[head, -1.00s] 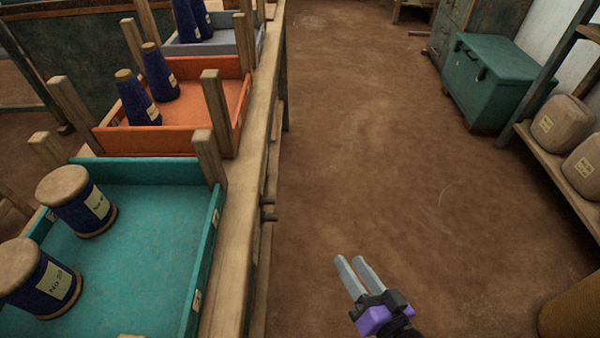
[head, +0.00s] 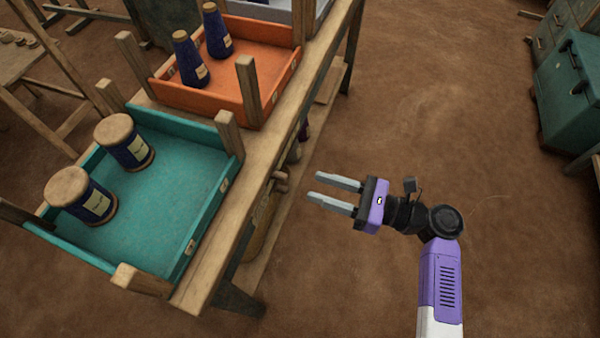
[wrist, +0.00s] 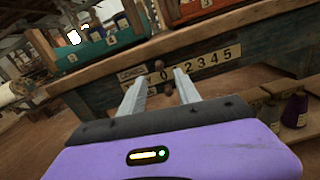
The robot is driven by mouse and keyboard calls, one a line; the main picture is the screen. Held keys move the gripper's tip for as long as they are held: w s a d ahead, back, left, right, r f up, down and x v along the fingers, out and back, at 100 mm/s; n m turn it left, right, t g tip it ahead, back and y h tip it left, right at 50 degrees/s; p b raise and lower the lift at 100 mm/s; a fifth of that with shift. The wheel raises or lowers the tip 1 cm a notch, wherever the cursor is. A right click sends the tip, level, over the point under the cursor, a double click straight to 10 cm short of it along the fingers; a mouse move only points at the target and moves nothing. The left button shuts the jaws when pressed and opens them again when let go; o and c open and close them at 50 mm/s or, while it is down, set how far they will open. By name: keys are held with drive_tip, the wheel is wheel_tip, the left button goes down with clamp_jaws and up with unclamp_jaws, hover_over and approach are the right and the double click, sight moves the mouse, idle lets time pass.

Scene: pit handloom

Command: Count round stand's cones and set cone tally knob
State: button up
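The wrist view shows a pale strip (wrist: 212,58) on the bench front, marked with a word like CONES and a row of digits from 0 to 5. A small brown knob (wrist: 158,65) sits by the 0. More small brown knobs (wrist: 152,91) show lower, between my fingers. In the head view, wooden knobs (head: 281,180) stick out from the bench side. My gripper (head: 314,186) is open and empty, its fingers pointing at them across a gap. In the wrist view my gripper (wrist: 160,80) frames the strip's left end; a finger covers part of it. I cannot identify a round stand.
The bench (head: 222,262) carries a teal tray (head: 165,215) with two blue spools, an orange tray (head: 262,68) with two blue cones, and a grey tray (head: 265,9), mostly cut off. A teal chest (head: 570,95) stands at right. The brown floor between is clear.

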sight(280, 176)
drive_tip(key=x, duration=0.7)
drive_tip(key=shift+a+b, duration=0.4)
drive_tip(key=shift+f, duration=0.1)
clamp_jaws()
idle(1.1)
